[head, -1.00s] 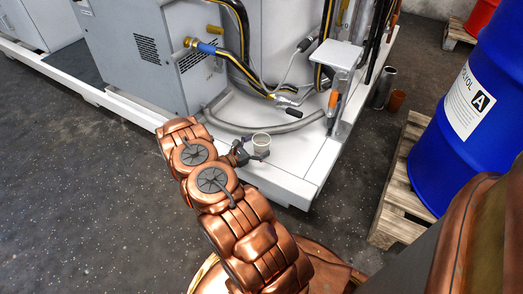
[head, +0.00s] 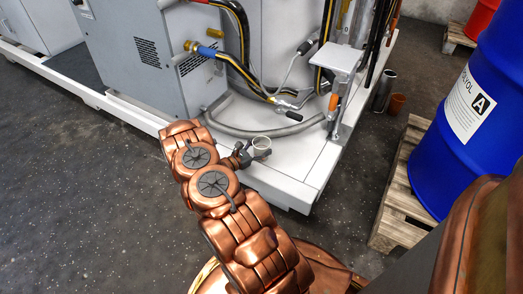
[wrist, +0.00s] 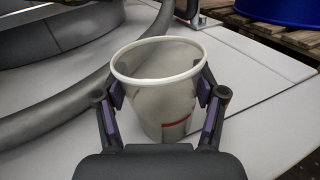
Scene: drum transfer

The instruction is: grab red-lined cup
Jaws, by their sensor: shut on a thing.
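The red-lined cup (wrist: 156,92) is white, with a short red line low on its wall in the wrist view. My gripper (wrist: 160,95) is shut on it, with one padded finger against each side of the cup. The cup looks upright and its open rim faces the camera. In the head view the cup (head: 262,143) is a small white ring at the end of my gripper (head: 250,152), over the white platform (head: 290,178) near its front edge. I cannot tell whether its base touches the platform.
A grey hose (head: 255,131) curves across the platform behind the cup. A grey machine cabinet (head: 150,60) stands at the left of the platform. A blue drum (head: 475,130) sits on a wooden pallet (head: 400,190) at the right. Dark floor lies open in front.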

